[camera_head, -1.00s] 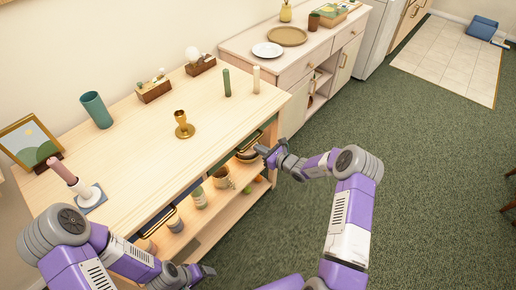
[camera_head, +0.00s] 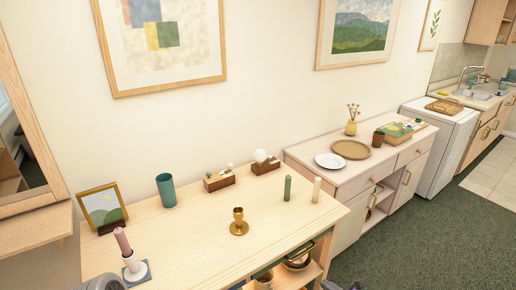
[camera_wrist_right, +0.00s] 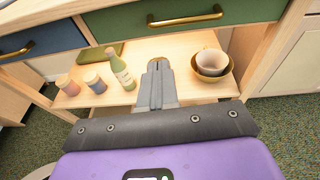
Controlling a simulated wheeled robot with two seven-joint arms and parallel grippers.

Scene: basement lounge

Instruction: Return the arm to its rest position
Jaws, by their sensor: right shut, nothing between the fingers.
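My right gripper (camera_wrist_right: 158,70) shows in the right wrist view, its fingers together and empty. It is in front of the open lower shelf (camera_wrist_right: 185,52) of the wooden table, with a green bottle (camera_wrist_right: 122,72) to its left and a cup in a brown bowl (camera_wrist_right: 211,66) to its right. In the head view only a small grey piece of my right gripper (camera_head: 344,286) shows at the bottom edge. A grey joint of my left arm (camera_head: 103,283) shows at the bottom left. My left gripper is out of the picture.
The wooden table (camera_head: 190,245) carries a brass candle holder (camera_head: 239,223), a teal cup (camera_head: 166,190), two candles and a pink candle in a white holder (camera_head: 131,262). Two jars (camera_wrist_right: 82,83) stand on the shelf. A green drawer (camera_wrist_right: 155,18) is above it. Open carpet lies at right.

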